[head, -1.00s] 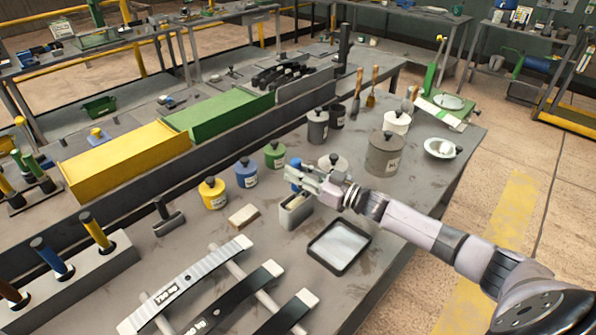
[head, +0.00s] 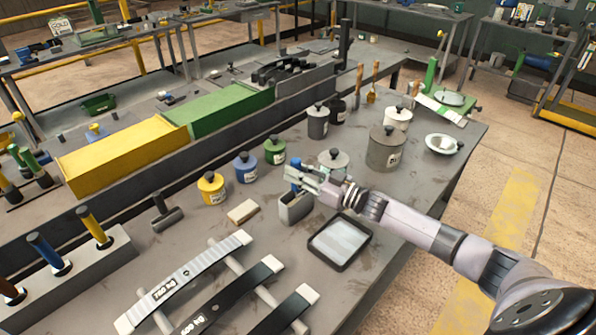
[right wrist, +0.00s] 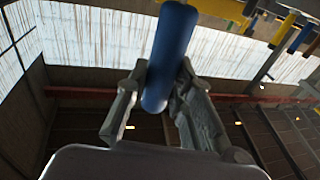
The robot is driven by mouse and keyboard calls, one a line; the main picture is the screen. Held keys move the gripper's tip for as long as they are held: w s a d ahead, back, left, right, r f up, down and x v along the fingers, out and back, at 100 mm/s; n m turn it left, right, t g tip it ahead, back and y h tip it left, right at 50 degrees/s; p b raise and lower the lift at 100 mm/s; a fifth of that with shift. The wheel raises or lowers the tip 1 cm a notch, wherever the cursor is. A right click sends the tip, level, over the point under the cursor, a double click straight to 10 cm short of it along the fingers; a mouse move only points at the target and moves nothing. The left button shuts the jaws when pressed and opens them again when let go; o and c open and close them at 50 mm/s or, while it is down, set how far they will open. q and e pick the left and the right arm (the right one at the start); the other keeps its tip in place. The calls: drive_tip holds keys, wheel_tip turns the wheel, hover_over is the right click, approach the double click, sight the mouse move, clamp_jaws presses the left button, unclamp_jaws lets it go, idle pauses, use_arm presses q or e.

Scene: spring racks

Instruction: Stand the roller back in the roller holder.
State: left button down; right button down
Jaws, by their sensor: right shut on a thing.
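The roller's blue handle (head: 295,170) stands roughly upright in my right gripper (head: 305,176), which is shut on it. In the right wrist view the blue handle (right wrist: 170,58) rises between the two fingers (right wrist: 158,100). The roller holder, seemingly the small grey open-topped box (head: 297,207), stands on the bench directly below the gripper. The roller's lower end is hidden by the gripper and the box, so I cannot tell how deep it sits in it. My left gripper is not in view.
A black-rimmed tray (head: 341,241) lies just right of the box. A tan block (head: 242,211) and yellow (head: 212,188), blue (head: 246,168) and green (head: 275,151) pots stand to its left. A lidded grey can (head: 334,161) is close behind. Curved strips (head: 190,282) lie in front.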

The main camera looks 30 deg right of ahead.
sight(298, 160)
drive_tip(key=shift+f+b, duration=1)
drive_tip(key=shift+f, duration=0.35)
drive_tip(key=c, duration=1.3)
unclamp_jaws()
drive_tip(key=o, duration=0.5)
drive_tip(key=shift+c, duration=0.2)
drive_tip(key=shift+r+p, duration=3.25)
drive_tip(key=shift+r, duration=0.35)
drive_tip(key=shift+f, duration=0.1)
